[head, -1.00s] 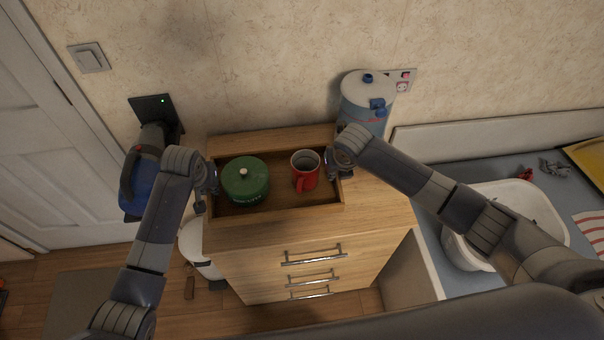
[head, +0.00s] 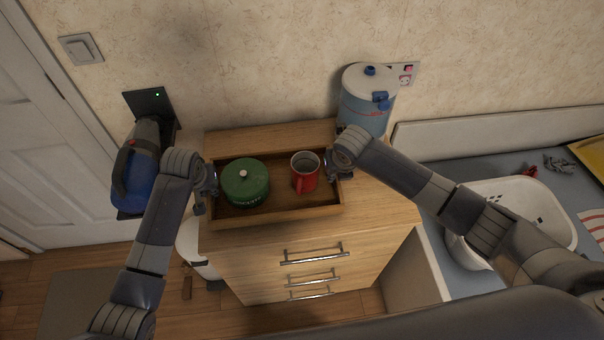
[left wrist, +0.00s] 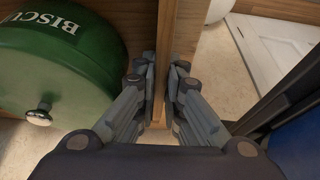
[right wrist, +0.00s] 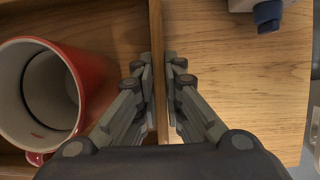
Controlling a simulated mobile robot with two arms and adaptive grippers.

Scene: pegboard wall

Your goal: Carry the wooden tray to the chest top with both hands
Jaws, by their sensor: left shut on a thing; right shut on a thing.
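The wooden tray (head: 270,217) is at the chest top (head: 385,205), over its left and middle part. I cannot tell whether it rests on the wood or hangs just above it. A green biscuit tin (head: 245,184) stands in the tray's left part and a red mug (head: 305,174) in its right part, both upright. My left gripper (left wrist: 163,85) is shut on the tray's left wall, beside the tin (left wrist: 60,70). My right gripper (right wrist: 160,80) is shut on the tray's right wall, beside the mug (right wrist: 85,95).
A blue and white canister (head: 368,100) stands at the back right of the chest top, near my right arm. A blue appliance (head: 137,178) hangs on the wall at the left. A counter with a white basin (head: 525,205) is at the right. The chest's right front is clear.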

